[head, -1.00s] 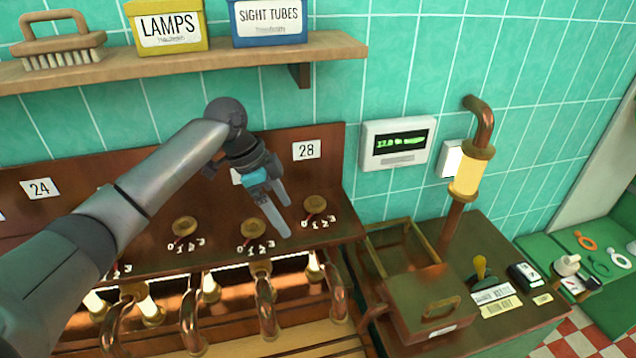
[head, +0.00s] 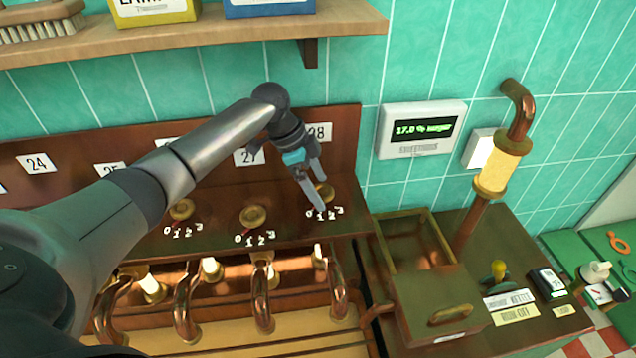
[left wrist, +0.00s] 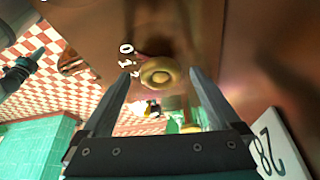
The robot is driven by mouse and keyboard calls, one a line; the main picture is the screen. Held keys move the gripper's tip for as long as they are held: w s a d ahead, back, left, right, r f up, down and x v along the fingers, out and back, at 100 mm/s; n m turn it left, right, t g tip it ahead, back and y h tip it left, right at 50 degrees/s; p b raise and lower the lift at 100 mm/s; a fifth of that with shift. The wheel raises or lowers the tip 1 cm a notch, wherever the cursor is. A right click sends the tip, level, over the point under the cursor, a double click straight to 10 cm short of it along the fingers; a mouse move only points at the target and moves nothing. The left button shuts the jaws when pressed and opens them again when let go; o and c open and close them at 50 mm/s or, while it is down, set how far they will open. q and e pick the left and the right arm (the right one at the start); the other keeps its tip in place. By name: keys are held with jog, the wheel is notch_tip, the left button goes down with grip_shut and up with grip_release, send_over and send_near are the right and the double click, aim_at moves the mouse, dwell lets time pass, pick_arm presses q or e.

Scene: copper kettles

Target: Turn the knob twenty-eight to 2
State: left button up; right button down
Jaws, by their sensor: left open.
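Knob twenty-eight (head: 327,191) is a round brass knob on the wooden panel, at the right end of the row under the plate "28" (head: 320,132). Its scale reads 0, 1, 2, 3; I cannot tell where it points. My left gripper (head: 320,197) is open at this knob and partly covers it. In the left wrist view the knob (left wrist: 160,73) sits between the two open fingertips (left wrist: 160,76), with a gap on each side. Part of the scale shows beside it there.
Neighbouring brass knobs (head: 253,216) sit to the left, above copper pipes (head: 263,290). A wooden shelf (head: 200,38) hangs above. A display (head: 422,130) reading about 17.0 % is on the tiled wall. An open brass box (head: 432,295) stands right of the panel.

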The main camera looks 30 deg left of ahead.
pick_arm(q)
jog(key=c, duration=1.4)
